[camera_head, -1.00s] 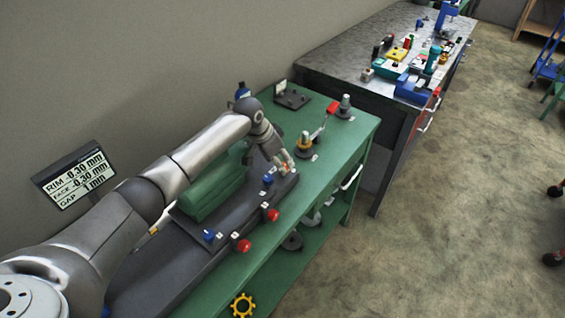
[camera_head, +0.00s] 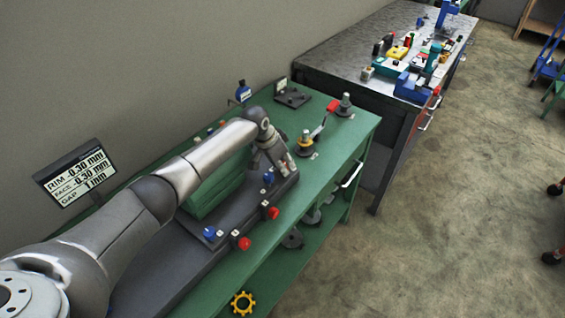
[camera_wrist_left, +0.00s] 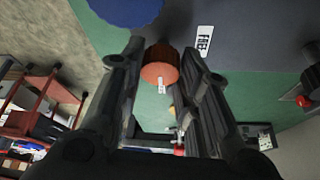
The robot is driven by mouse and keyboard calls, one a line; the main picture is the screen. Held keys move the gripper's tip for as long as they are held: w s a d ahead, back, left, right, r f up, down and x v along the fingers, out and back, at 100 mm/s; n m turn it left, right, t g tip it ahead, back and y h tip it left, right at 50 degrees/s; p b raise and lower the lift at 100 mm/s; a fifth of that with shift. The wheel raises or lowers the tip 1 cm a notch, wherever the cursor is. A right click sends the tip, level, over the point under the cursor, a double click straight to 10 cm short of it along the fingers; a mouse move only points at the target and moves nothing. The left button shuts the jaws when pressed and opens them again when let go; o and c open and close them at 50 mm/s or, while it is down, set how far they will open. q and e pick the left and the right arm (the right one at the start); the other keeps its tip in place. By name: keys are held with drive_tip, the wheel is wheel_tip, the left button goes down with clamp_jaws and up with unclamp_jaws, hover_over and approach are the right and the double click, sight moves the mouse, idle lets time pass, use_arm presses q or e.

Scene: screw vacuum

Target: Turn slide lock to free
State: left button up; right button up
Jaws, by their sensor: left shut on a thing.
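An orange-red knob (camera_wrist_left: 159,66) with a small white tag sits between the two fingers of my left gripper (camera_wrist_left: 165,50) in the left wrist view. The gripper is shut on this knob, which I take to be the slide lock. A white FREE label (camera_wrist_left: 205,39) lies on the dark surface just right of the knob. In the head view my left gripper (camera_head: 288,168) is at the far right end of the dark base plate (camera_head: 165,277), and its fingers largely hide the knob. My right gripper is not in view.
Close to the gripper are a blue knob (camera_head: 269,179) and a red knob (camera_head: 273,213). A green block (camera_head: 215,187) stands behind, partly hidden by my arm. A red-handled tool (camera_head: 334,106) and posts stand right on the green bench (camera_head: 347,145). A readout panel (camera_head: 75,174) is at left.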

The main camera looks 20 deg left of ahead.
use_arm(q)
drive_tip(key=shift+d+r+n+p, duration=0.1)
drive_tip(key=shift+n+p, duration=0.3)
drive_tip(key=shift+p, duration=0.25)
drive_tip(key=shift+c, duration=0.3)
drive_tip(key=n+y+p, duration=0.1)
drive_tip(key=n+p, duration=0.2)
drive_tip(key=shift+d+r+t+p, duration=0.1)
drive_tip(key=shift+r+t+p, duration=0.05)
drive_tip(key=shift+t+p, duration=0.15)
drive_tip(key=n+y+p, duration=0.1)
drive_tip(key=n+p, duration=0.1)
drive_tip(key=shift+n, duration=0.4)
drive_tip(key=shift+d+f+n+y, duration=0.1)
drive_tip(key=shift+f+n+y, duration=0.1)
drive_tip(key=shift+n+y, duration=0.5)
drive_tip(key=shift+n+p, duration=0.3)
drive_tip(key=shift+n, duration=0.8)
drive_tip(key=n, duration=0.1)
drive_tip(key=n+y, duration=0.1)
drive_tip(key=shift+f+n+b, duration=0.2)
drive_tip(key=shift+n+b, duration=0.1)
drive_tip(key=shift+b, duration=0.1)
drive_tip(key=n+g+y+b, duration=0.1)
drive_tip(key=n+b, duration=0.1)
drive_tip(key=n, duration=0.1)
drive_tip(key=shift+w+r+n+g+y+b, duration=0.1)
drive_tip(key=shift+n+g+y+b, duration=0.3)
drive_tip(key=shift+n+b, duration=0.65)
